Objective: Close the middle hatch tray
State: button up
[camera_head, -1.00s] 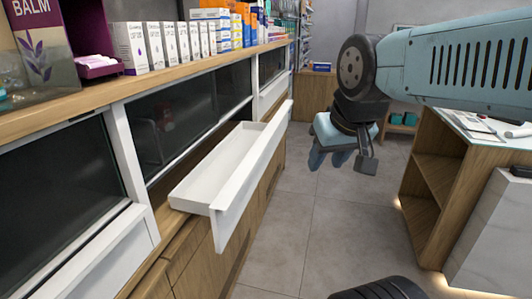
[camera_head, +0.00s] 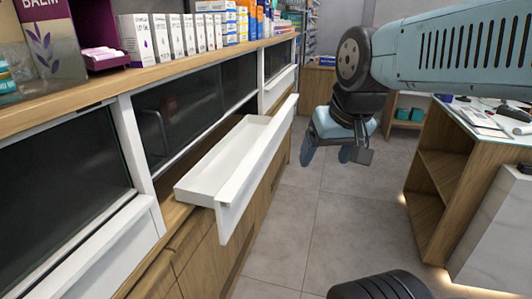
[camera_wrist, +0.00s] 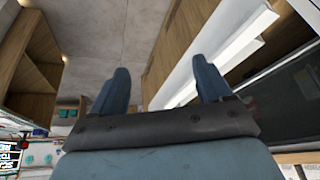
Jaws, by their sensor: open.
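The middle hatch tray (camera_head: 232,157) is a long white drawer pulled out from the counter on the left. Its white front panel (camera_head: 256,170) faces the aisle, and the tray looks empty. In the wrist view the white tray (camera_wrist: 225,50) runs along the upper right, beyond the right finger. My gripper (camera_head: 330,152) is open and empty. It hangs over the aisle to the right of the tray's far end, apart from it. Both blue fingers also show in the wrist view (camera_wrist: 162,85), with nothing between them.
The counter's shelf carries several boxes (camera_head: 180,36). Closed white hatch fronts lie nearer (camera_head: 110,262) and farther (camera_head: 278,86). A wooden counter with open shelves (camera_head: 440,165) stands at the right. The grey floor (camera_head: 330,225) between is clear.

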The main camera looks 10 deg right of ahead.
jog(key=w+f+m+g+y, duration=0.1)
jog(key=w+f+m, duration=0.1)
jog(key=w+a+f+m+g+y, duration=0.1)
jog(key=w+f+g, duration=0.1)
jog(key=f, duration=0.1)
jog(key=w+a+f+m+g+y, duration=0.1)
jog(key=w+f+m+y, duration=0.1)
jog(key=shift+w+a+f+m, duration=0.1)
jog(key=shift+w+f+m, duration=0.15)
jog(key=shift+w+m, duration=0.05)
jog(key=c, duration=1)
jog(key=w+f+m+y, duration=0.2)
jog(key=w+f+m+g+y, duration=0.1)
jog(key=w+f+m+y, duration=0.1)
jog(key=w, duration=0.1)
jog(key=shift+w+f+m, duration=0.15)
jog(key=shift+w+m, duration=0.1)
jog(key=shift+m, duration=0.05)
grip_shut()
jog(key=m+t+y, duration=0.7)
jog(key=m+t, duration=0.2)
jog(key=m, duration=0.4)
send_near(262, 161)
jog(key=x, duration=0.7)
jog(key=shift+f, duration=0.1)
